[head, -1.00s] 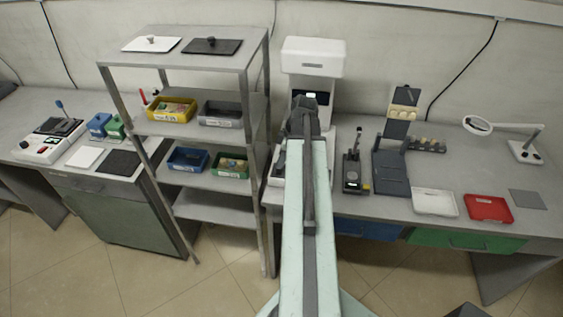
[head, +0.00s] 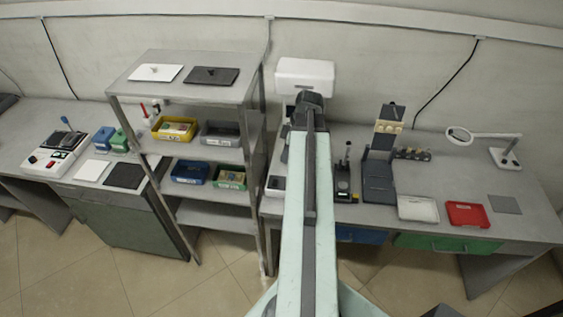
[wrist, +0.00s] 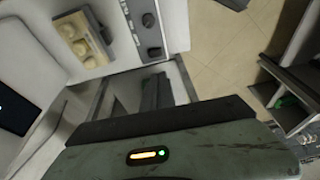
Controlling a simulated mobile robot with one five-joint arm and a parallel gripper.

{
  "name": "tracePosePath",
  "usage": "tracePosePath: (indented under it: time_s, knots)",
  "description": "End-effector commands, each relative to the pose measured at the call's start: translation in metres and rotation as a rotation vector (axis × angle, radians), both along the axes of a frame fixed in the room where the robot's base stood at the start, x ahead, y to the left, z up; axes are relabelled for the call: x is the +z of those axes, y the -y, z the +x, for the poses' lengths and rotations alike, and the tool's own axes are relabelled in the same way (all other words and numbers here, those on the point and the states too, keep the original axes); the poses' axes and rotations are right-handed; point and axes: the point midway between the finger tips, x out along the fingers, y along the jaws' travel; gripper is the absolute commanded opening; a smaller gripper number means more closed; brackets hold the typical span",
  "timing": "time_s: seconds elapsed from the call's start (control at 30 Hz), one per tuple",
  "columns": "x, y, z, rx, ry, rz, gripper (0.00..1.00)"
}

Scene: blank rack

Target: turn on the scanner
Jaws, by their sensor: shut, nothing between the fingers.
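In the head view a white machine (head: 304,72) with an overhanging head stands against the wall on the bench; I take it to be the scanner. My arm covers most of its front and base. The wrist view shows a white housing up close (wrist: 105,15), with a grey control strip (wrist: 147,25) of dark round knobs and a square button. Beside the strip is a tan plate (wrist: 85,38) with pale round pieces. My gripper (wrist: 157,90) is shut and empty, just below the strip in that picture; contact cannot be told. Its fingertips are hidden in the head view.
A metal shelf rack (head: 190,92) with several bins stands close left of my arm. Right of the arm are a small black device (head: 343,180), a dark stand (head: 378,180), a white tray (head: 418,209), a red tray (head: 467,213) and a magnifier lamp (head: 458,136).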

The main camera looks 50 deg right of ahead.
Motion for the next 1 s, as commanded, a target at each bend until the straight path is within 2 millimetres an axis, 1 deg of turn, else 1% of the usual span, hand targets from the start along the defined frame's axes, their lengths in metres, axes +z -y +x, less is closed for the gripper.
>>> tracePosePath:
  time_s: [0.03,0.27,0.37,0.47,0.57,0.9,1.0]
  knots:
    - [0.002,0.002,0.002,-0.002,0.003,-0.006,0.00]
    - [-0.001,-0.001,0.004,0.004,0.001,-0.004,0.00]
    - [-0.007,-0.002,0.005,0.005,0.002,-0.004,0.00]
    - [-0.019,-0.003,0.007,0.005,0.001,-0.004,0.00]
    - [-0.036,-0.006,0.010,0.005,0.002,-0.003,0.00]
    - [-0.106,-0.017,0.026,0.005,0.001,-0.004,0.00]
    - [-0.124,-0.018,0.026,0.003,0.001,-0.003,0.00]
